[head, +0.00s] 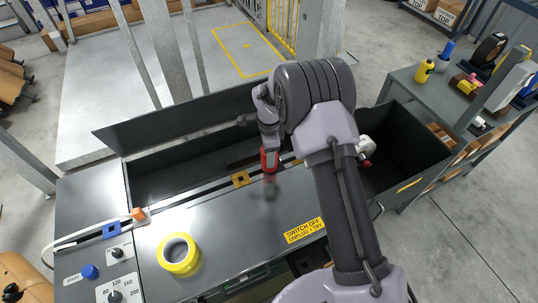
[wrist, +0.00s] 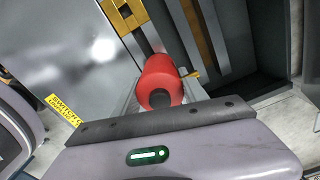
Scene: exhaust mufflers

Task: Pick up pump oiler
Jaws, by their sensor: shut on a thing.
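The pump oiler (head: 269,161) appears as a small red body at the end of my arm, over the bench near its slotted edge. My gripper (head: 268,149) is shut on it from above. In the wrist view the red oiler (wrist: 161,77) sits right in front of the gripper body, with a dark round part facing the camera. The jaws hide part of it. A dark blurred patch shows on the bench top below the oiler in the head view; I cannot tell for sure how high the oiler is above the surface.
A yellow tape roll (head: 179,254) lies on the bench top (head: 225,222) at the left front. A dark open trough (head: 160,172) runs behind. A white and red item (head: 366,148) is right of my arm. A side table (head: 402,88) with a yellow bottle (head: 425,70) stands right.

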